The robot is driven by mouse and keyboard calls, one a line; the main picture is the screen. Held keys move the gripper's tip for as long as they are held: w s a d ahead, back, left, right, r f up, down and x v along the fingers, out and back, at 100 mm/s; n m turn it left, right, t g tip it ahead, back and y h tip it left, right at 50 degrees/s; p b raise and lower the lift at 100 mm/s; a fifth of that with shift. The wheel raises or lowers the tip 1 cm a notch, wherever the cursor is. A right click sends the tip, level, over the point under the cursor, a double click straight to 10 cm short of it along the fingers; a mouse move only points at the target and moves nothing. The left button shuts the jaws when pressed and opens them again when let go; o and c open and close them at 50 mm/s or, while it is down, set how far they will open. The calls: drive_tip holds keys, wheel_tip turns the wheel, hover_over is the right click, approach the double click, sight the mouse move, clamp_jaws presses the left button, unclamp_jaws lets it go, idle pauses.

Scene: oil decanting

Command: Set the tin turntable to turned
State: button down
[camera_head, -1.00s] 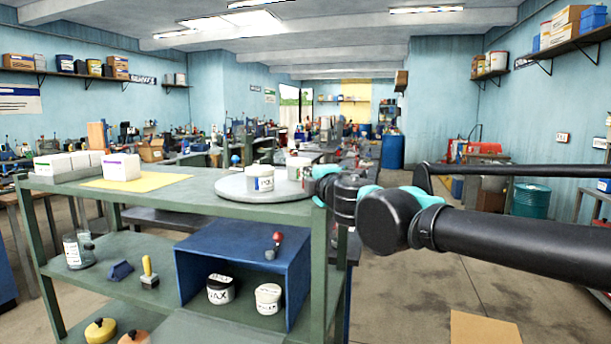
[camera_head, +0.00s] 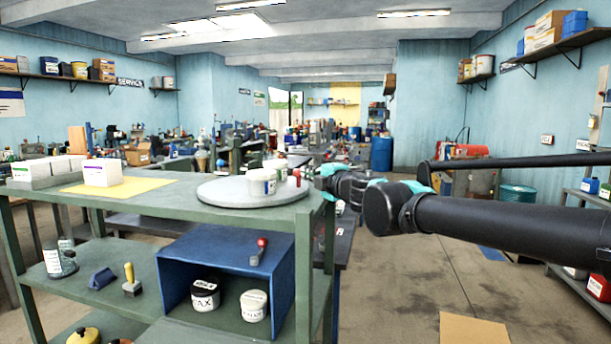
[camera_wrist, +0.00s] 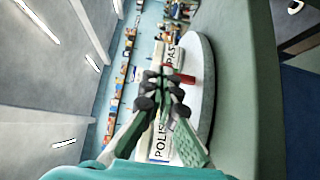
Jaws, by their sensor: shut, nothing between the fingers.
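The turntable is a round grey disc (camera_head: 222,193) on the right end of the green bench top. Its pale top and rim also show in the wrist view (camera_wrist: 207,85). A white tin (camera_head: 261,183) stands on it, with a second white tin (camera_head: 279,166) behind and a small red item (camera_head: 297,178) near the right edge. The wrist view shows tin labels reading "POLIS" and "PAS", partly covered by my fingers. My gripper (camera_wrist: 168,80) is shut and empty, its tips close to the red item; contact cannot be told. In the head view my wrist reaches the turntable's right side.
A blue open box (camera_head: 180,262) with two jars (camera_head: 205,295) sits on the shelf below. Floor right of the bench is mostly clear, with a cardboard sheet (camera_head: 472,329).

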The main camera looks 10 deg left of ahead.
drive_tip(key=shift+w+d, duration=0.1)
drive_tip(key=shift+w, duration=1.95)
